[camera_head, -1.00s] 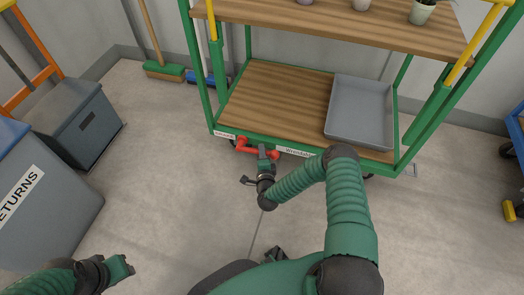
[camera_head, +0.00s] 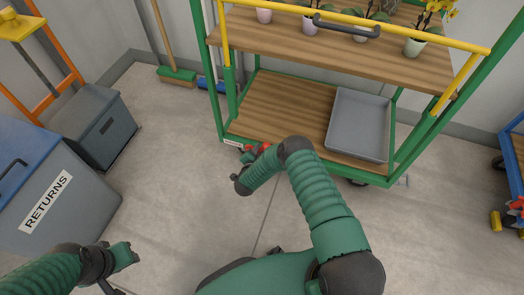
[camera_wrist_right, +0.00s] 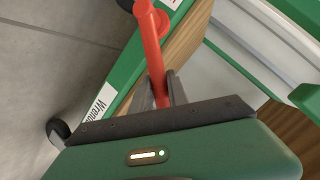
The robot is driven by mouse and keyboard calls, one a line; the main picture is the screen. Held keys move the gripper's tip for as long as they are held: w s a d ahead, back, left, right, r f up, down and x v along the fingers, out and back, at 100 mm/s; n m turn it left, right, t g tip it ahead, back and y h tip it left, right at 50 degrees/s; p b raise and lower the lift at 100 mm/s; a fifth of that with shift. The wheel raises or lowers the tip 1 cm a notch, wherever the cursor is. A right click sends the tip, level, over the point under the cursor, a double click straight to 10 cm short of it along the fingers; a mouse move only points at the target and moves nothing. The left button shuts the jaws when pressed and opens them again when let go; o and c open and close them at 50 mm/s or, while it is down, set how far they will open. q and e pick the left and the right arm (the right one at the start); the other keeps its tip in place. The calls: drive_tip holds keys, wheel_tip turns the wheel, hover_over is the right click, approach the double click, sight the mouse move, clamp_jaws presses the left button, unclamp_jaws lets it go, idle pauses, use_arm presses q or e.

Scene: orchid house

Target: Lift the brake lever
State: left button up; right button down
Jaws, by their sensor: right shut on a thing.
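The red brake lever (camera_head: 264,147) is on the front lower edge of the green plant cart (camera_head: 212,95), near its left corner. My right gripper (camera_wrist_right: 161,92) is shut on the lever; in the right wrist view the red bar (camera_wrist_right: 150,45) runs down between its two grey fingers. In the head view my right forearm and wrist hide most of the gripper and part of the lever. My left gripper (camera_head: 127,256) is empty at the lower left, well away from the cart; its finger gap is not clear.
The cart's lower shelf holds a grey tray (camera_head: 334,125); potted orchids stand above, behind a yellow rail (camera_head: 400,34). A grey RETURNS bin (camera_head: 85,215) and a dark box (camera_head: 118,140) stand left. A green broom (camera_head: 177,76) leans behind. The floor between is clear.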

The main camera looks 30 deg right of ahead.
drive_tip(key=shift+w+a, duration=0.2)
drive_tip(key=shift+a, duration=0.2)
drive_tip(key=shift+n, duration=0.3)
drive_tip(key=c, duration=1.4)
unclamp_jaws()
drive_tip(key=shift+w, duration=0.1)
drive_tip(key=shift+o, duration=0.5)
drive_tip(key=shift+r, duration=0.1)
drive_tip(key=shift+d, duration=0.1)
